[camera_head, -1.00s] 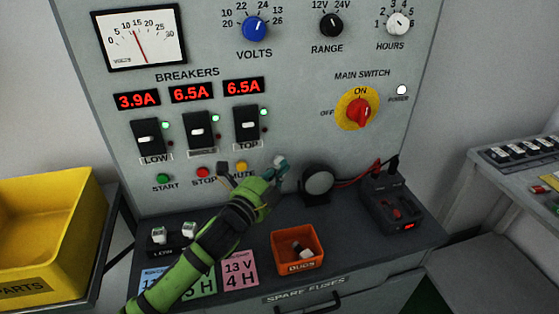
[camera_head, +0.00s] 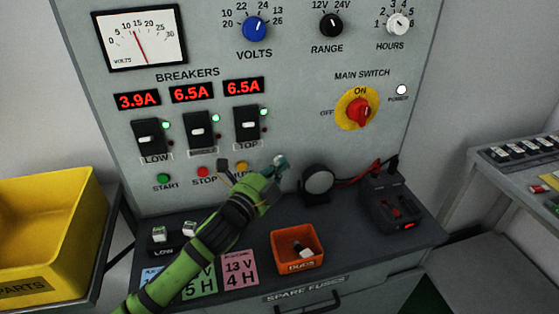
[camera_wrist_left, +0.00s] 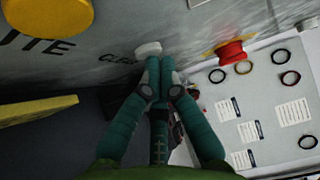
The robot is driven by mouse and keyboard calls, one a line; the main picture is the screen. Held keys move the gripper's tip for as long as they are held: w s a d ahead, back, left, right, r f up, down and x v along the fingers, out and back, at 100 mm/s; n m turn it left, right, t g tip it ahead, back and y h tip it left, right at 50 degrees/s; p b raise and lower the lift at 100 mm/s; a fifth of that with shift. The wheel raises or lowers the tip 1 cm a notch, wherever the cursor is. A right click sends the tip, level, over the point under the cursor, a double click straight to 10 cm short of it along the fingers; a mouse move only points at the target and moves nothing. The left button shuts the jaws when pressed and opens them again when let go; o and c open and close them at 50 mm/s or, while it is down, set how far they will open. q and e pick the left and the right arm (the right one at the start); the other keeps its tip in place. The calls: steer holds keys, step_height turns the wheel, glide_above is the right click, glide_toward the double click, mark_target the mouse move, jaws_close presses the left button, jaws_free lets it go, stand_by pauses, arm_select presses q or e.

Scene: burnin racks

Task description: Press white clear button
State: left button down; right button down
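The white clear button (camera_wrist_left: 148,49) shows in the wrist view as a small pale round cap on the grey panel, beside its partly covered label (camera_wrist_left: 118,59). My left gripper (camera_wrist_left: 160,64) has its teal fingers together, with nothing seen between them. Its tips overlap the button's lower right edge in that view; I cannot tell whether they touch it or press it. In the head view, my left gripper (camera_head: 279,163) is at the lower panel, right of the mute button (camera_head: 242,167), and hides the clear button's place. My right gripper is out of view.
The red stop button (camera_head: 203,172) and green start button (camera_head: 163,178) lie to the left. A round black-rimmed device (camera_head: 318,181) stands close to the right. An orange bin (camera_head: 279,242) sits on the ledge below. A yellow bin (camera_head: 85,190) is far left.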

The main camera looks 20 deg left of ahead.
arm_select(q)
steer(key=shift+w+a, duration=0.1)
stand_by(0.3)
steer(key=shift+s+d+p, duration=0.3)
steer(key=shift+s+d, duration=0.15)
steer(key=shift+s, duration=0.25)
steer(key=s+d, duration=0.1)
steer(key=s, duration=0.1)
steer(key=s+d+p, duration=0.1)
steer(key=s, duration=0.1)
steer(key=shift+d, duration=0.4)
stand_by(0.7)
